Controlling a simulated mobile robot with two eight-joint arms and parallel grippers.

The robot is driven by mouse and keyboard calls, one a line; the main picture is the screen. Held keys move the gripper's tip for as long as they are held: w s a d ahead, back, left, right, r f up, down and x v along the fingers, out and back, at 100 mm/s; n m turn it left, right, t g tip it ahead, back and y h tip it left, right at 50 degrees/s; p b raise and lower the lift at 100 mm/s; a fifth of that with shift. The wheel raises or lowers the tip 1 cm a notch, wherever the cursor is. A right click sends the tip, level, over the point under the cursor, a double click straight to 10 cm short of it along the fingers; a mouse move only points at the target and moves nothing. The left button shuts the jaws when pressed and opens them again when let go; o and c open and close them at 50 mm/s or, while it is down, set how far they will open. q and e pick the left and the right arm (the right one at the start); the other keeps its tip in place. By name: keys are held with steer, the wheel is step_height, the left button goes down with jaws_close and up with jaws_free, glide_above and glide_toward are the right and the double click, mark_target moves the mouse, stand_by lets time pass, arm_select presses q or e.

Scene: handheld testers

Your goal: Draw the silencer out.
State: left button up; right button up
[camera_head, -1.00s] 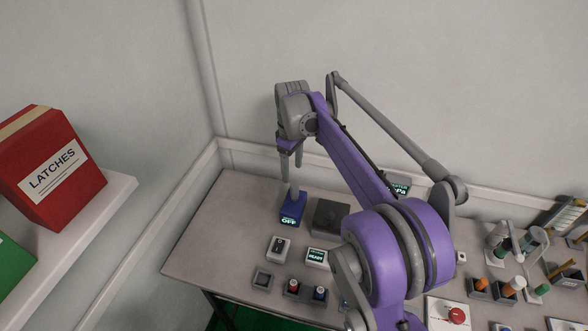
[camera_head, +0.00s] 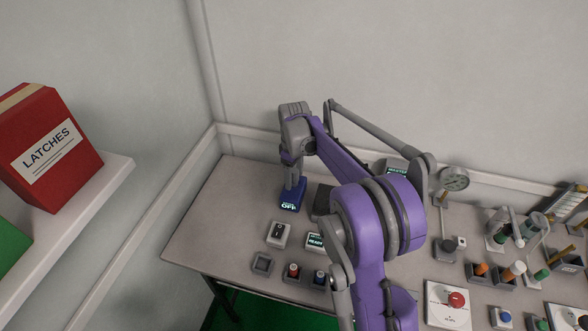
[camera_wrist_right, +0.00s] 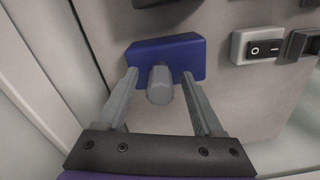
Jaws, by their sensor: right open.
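A blue box (camera_head: 292,197) with a lit "OFF" label stands at the back left of the table, and it also shows in the right wrist view (camera_wrist_right: 190,52). A grey cylinder (camera_wrist_right: 160,87), seemingly the silencer, stands up out of this box. My right gripper (camera_head: 292,184) points down over the box. In the right wrist view its open fingers (camera_wrist_right: 160,76) are on either side of the cylinder, with a gap showing on both sides. In the head view the gripper mostly hides the cylinder. My left gripper is not in view.
A rocker switch (camera_head: 278,234), a "READY" display (camera_head: 315,242) and a small square tray (camera_head: 263,264) stand in front of the blue box. A dark grey box (camera_head: 321,203) is close at its right. The table left of it is clear. Walls rise behind.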

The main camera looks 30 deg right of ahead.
jaws_close()
stand_by(0.8)
stand_by(1.2)
